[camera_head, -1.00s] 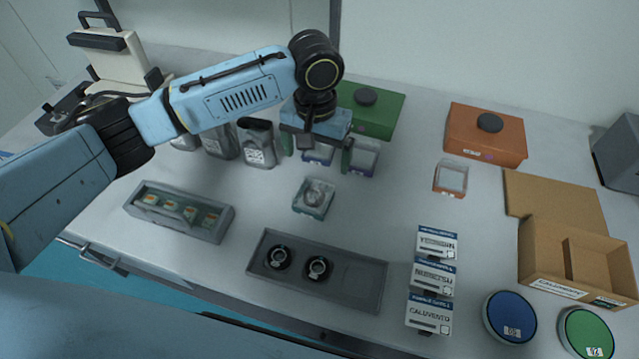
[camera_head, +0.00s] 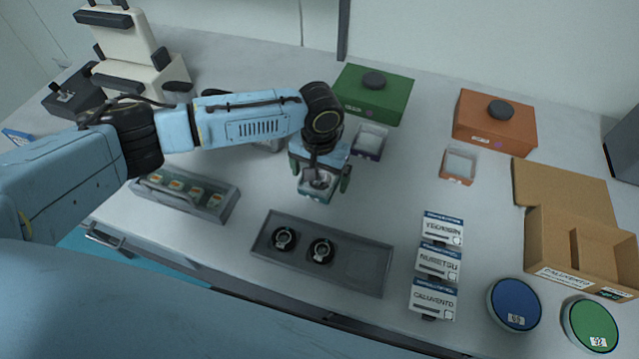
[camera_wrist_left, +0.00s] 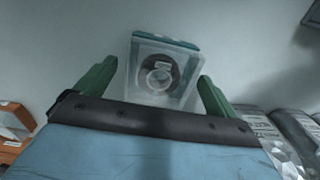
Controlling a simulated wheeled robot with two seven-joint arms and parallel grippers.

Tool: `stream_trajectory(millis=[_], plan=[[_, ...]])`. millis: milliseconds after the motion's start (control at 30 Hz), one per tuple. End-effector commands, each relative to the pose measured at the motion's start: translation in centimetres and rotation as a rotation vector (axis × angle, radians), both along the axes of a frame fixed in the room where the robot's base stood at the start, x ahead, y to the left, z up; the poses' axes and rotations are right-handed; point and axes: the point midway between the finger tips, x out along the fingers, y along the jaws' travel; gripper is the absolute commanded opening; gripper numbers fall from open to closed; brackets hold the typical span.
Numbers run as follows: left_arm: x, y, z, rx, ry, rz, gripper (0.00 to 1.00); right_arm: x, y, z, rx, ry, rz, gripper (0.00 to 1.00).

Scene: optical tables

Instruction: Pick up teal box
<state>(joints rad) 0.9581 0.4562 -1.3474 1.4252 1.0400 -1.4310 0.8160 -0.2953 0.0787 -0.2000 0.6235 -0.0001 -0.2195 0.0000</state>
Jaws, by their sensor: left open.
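The teal box (camera_head: 316,184) is a small clear-topped case with a teal base and a round item inside. It sits on the table under my left gripper (camera_head: 319,180), which partly hides it in the head view. In the left wrist view the teal box (camera_wrist_left: 158,72) lies between and a little beyond the two green fingers of my left gripper (camera_wrist_left: 156,85). The fingers are spread wide, with a gap on each side of the box. My right gripper is not in view.
A grey tray (camera_head: 355,268) with two round black parts lies in front of the box. A purple-based case (camera_head: 369,141) and a green box (camera_head: 373,95) stand behind. A long grey case (camera_head: 215,205) is at left. White labelled boxes (camera_head: 437,262) stand at right.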

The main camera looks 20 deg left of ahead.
Motion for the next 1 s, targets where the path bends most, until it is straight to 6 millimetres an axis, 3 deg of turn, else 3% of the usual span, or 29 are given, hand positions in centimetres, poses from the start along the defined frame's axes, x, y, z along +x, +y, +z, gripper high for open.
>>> stream_trajectory(millis=[267,633,867,1000], plan=[[0.0,0.0,-0.3,0.0,-0.001,0.0,0.95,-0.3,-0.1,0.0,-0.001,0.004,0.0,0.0],[0.0,0.0,-0.3,0.0,-0.001,0.0,0.46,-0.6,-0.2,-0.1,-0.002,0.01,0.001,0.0],[0.0,0.0,-0.2,0.0,-0.002,0.0,0.45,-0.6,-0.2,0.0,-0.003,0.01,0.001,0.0],[0.1,0.0,1.2,-0.001,-0.002,0.0,0.45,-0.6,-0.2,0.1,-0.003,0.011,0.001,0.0]])
